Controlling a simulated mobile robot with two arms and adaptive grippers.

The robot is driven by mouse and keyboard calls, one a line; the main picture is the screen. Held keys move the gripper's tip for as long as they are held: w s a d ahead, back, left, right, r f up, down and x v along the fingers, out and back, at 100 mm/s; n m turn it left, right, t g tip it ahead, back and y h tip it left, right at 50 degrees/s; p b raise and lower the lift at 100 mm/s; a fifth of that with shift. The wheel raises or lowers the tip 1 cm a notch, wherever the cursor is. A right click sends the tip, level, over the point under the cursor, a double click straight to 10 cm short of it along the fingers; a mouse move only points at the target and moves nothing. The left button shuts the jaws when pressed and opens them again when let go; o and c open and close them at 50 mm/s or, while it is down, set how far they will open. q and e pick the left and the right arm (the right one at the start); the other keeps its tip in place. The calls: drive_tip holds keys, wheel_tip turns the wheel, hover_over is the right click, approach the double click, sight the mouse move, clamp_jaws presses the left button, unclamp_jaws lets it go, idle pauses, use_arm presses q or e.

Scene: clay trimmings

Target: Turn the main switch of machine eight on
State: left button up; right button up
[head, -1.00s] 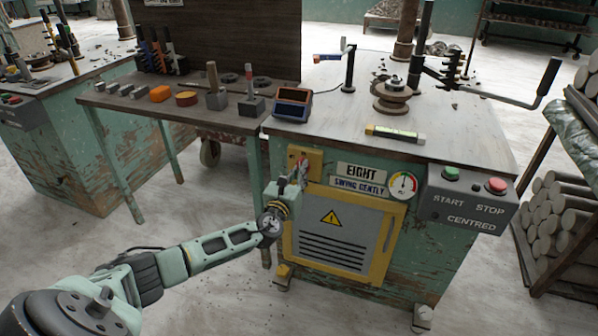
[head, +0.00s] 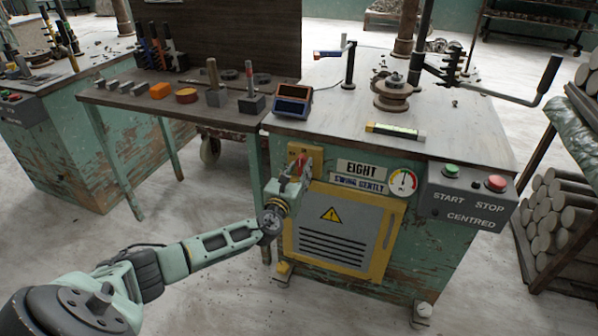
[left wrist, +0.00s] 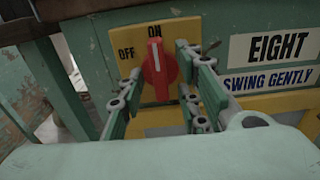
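The main switch (left wrist: 160,68) of machine eight is a red knob on a yellow plate (left wrist: 130,66) marked OFF on the left and ON at the top. Its white mark points up toward ON. In the head view the switch (head: 303,163) sits at the upper left of the green machine's front, left of the EIGHT label (head: 361,169). My left gripper (left wrist: 158,72) is open, its fingers on either side of the knob; I cannot tell whether either touches it. In the head view the left gripper (head: 296,172) is at the plate. My right gripper is not in view.
A grey box with a green start button (head: 451,171) and a red stop button (head: 496,183) is on the machine's right. A gauge (head: 403,183) and a yellow-framed panel (head: 345,235) are on the front. A side table (head: 190,108) with tools adjoins on the left.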

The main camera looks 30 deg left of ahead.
use_arm(q)
drive_tip(key=v, duration=1.2)
idle(0.3)
